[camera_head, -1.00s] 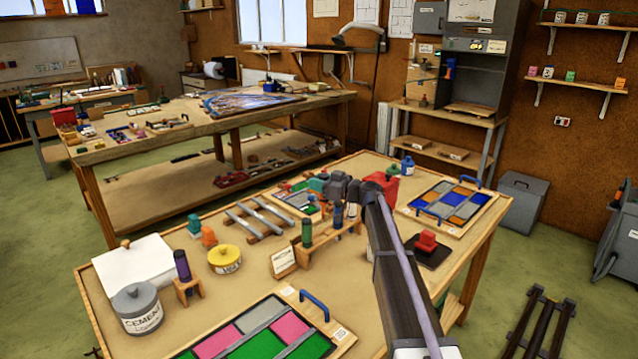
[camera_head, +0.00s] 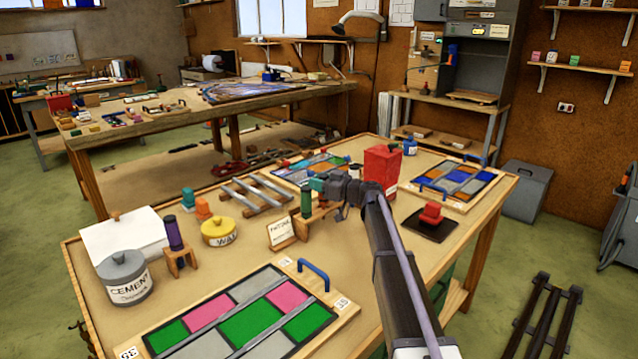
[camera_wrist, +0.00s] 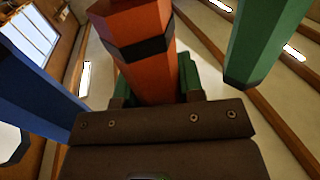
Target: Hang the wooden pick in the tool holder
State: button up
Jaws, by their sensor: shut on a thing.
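My gripper (camera_wrist: 152,82) has green fingertips and is shut on an orange handle with a black band, which I take for the wooden pick (camera_wrist: 135,45). In the wrist view a blue handle (camera_wrist: 35,100) stands on the left of the pick and a green handle (camera_wrist: 258,40) on the right, both apart from it. In the head view my gripper (camera_head: 318,183) is at the wooden tool holder (camera_head: 310,228), beside and above the green handle (camera_head: 306,203). My arm hides part of the holder and the pick there. I cannot tell whether the pick touches the holder.
A label stand (camera_head: 281,232) and a yellow wax tin (camera_head: 218,232) are left of the holder. A red can (camera_head: 381,167) stands close behind my gripper. A glass panel (camera_head: 240,322) lies in front; a red block on a dark pad (camera_head: 431,217) is at right.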

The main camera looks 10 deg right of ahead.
jog(key=shift+f, duration=0.2)
jog(key=o, duration=1)
jog(key=v, duration=1.1)
jog(key=s+a+r+m+g+h+p, duration=0.2)
jog(key=s+a+g+h+p, duration=0.15)
jog(key=s+a+p, duration=0.4)
jog(key=s+a+r+m+g+h+p, duration=0.1)
jog(key=s+a+r+g+h+p, duration=0.2)
jog(key=s+p, duration=0.7)
jog(key=s+d+r+m+g+h+p, duration=0.1)
jog(key=s+r+m+g+h+p, duration=0.1)
jog(key=s, duration=0.9)
jog(key=s+d+r+m+g+h+p, duration=0.2)
jog(key=s+m+h+p, duration=0.3)
jog(key=s, duration=0.6)
jog(key=shift+g+p, duration=0.45)
jog(key=shift+p, duration=0.3)
